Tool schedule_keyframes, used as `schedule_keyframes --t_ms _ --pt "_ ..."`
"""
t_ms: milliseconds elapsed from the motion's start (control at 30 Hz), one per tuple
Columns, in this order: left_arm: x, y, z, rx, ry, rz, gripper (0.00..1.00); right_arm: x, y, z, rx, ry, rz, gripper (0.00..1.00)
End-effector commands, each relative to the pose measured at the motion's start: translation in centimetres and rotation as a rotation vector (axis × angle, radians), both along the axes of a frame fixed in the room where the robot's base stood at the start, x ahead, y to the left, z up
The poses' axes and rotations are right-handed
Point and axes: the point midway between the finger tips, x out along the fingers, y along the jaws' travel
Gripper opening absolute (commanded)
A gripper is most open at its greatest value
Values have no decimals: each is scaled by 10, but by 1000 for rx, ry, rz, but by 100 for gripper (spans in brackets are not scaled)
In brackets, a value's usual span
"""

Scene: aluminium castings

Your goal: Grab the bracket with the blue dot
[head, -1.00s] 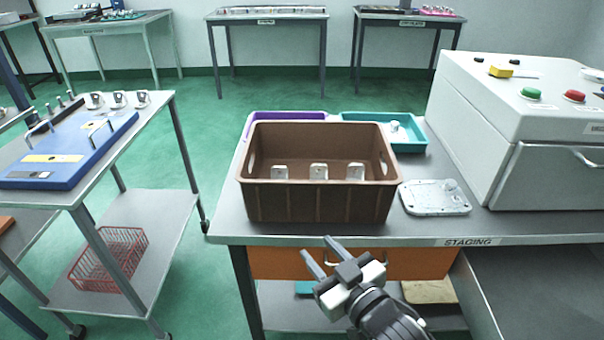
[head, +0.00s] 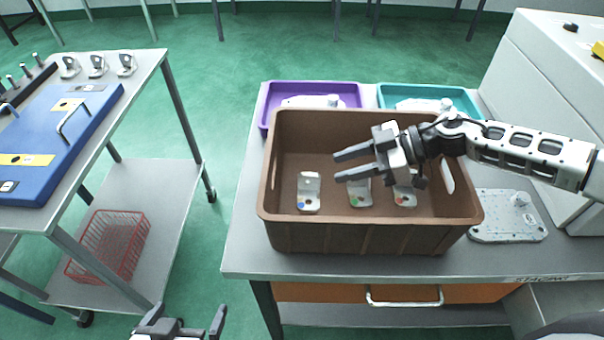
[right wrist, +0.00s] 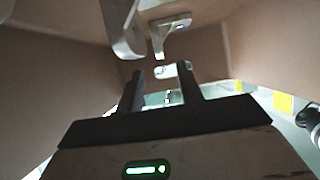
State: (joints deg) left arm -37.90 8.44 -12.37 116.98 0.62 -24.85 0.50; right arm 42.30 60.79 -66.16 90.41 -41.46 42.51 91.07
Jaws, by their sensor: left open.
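The bracket with the blue dot (head: 309,188) stands in the brown crate (head: 365,240), leftmost of three pale metal brackets. The middle bracket (head: 359,194) has a green dot and the right bracket (head: 404,197) a reddish one. My right gripper (head: 338,165) is open and empty above the crate, its fingers pointing left, to the right of the blue-dot bracket and apart from it. The right wrist view shows its two spread fingers (right wrist: 160,85), with two brackets near the top; which ones I cannot tell. My left gripper (head: 185,325) is open at the bottom edge.
A purple tray (head: 350,90) and a teal tray (head: 460,95) lie behind the crate. A flat casting (head: 490,232) and a grey machine (head: 540,70) are at right. A cart (head: 150,190) stands left, with a blue fixture (head: 60,150) and a red basket (head: 108,245).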

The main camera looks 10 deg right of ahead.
Motion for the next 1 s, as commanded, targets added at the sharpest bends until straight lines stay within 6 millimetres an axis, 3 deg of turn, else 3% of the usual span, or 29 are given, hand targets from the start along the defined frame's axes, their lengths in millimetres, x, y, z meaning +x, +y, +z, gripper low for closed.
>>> schedule_keyframes --t_ms 433,733,767,900,1000 --pt "0 1 2 -1 1 3 100 17 53 -26 6 -3 4 36" --pt "0 1 2 -2 2 4 100 18 58 -29 5 -4 1 36" --pt "0 1 2 -2 2 4 100 18 58 -29 5 -4 1 34" --pt "0 1 2 -2 2 4 100 18 58 -29 5 -4 2 0" --pt "0 1 2 -2 2 4 100 18 58 -29 6 -4 2 0"
